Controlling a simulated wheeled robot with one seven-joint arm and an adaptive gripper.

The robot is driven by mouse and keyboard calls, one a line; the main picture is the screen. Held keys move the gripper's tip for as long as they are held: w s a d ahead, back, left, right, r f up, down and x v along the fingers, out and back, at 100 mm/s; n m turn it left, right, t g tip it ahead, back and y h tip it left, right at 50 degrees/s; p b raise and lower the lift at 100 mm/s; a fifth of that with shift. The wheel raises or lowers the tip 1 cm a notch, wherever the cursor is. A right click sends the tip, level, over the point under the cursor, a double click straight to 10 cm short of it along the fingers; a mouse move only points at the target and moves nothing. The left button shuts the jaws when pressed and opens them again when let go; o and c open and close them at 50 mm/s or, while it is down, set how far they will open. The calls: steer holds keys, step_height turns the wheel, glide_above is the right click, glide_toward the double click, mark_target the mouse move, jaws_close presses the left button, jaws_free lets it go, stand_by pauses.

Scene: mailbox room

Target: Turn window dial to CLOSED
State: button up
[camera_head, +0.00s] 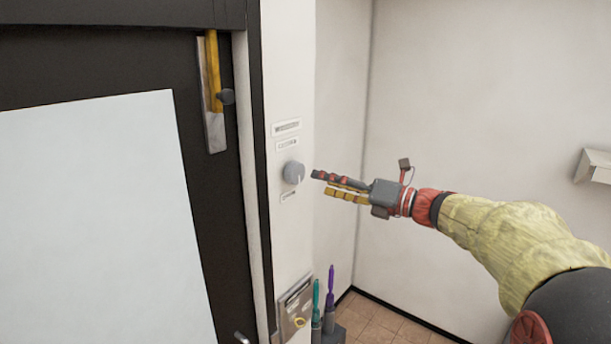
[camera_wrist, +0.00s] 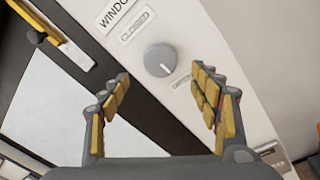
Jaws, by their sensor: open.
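The window dial (camera_head: 293,172) is a round grey knob on the white wall strip beside the dark-framed window. It also shows in the wrist view (camera_wrist: 160,60), with a pale pointer line on its lower part, toward the lower label. A CLOSED label (camera_wrist: 137,25) sits above the dial, and a label (camera_wrist: 182,80), partly hidden by a finger, sits below it. My gripper (camera_head: 318,183) is just right of the dial in the head view. In the wrist view my gripper (camera_wrist: 160,92) is open, its yellow-padded fingers spread, with the dial ahead between them and apart from them.
A latch with a yellow strip (camera_head: 212,75) is on the dark frame (camera_head: 215,200). A metal box (camera_head: 296,305) and two pens, teal (camera_head: 316,305) and purple (camera_head: 330,290), are below the dial. A grey fixture (camera_head: 594,166) is on the right wall.

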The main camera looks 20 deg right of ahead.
mark_target(299, 174)
steer(key=p+x, duration=0.1)
steer(key=x, duration=0.6)
steer(key=shift+w+a+p, duration=0.2)
steer(key=shift+w+p, duration=0.1)
steer(key=shift+p, duration=0.1)
steer(key=shift+c, duration=1.3)
steer(key=c, duration=0.9)
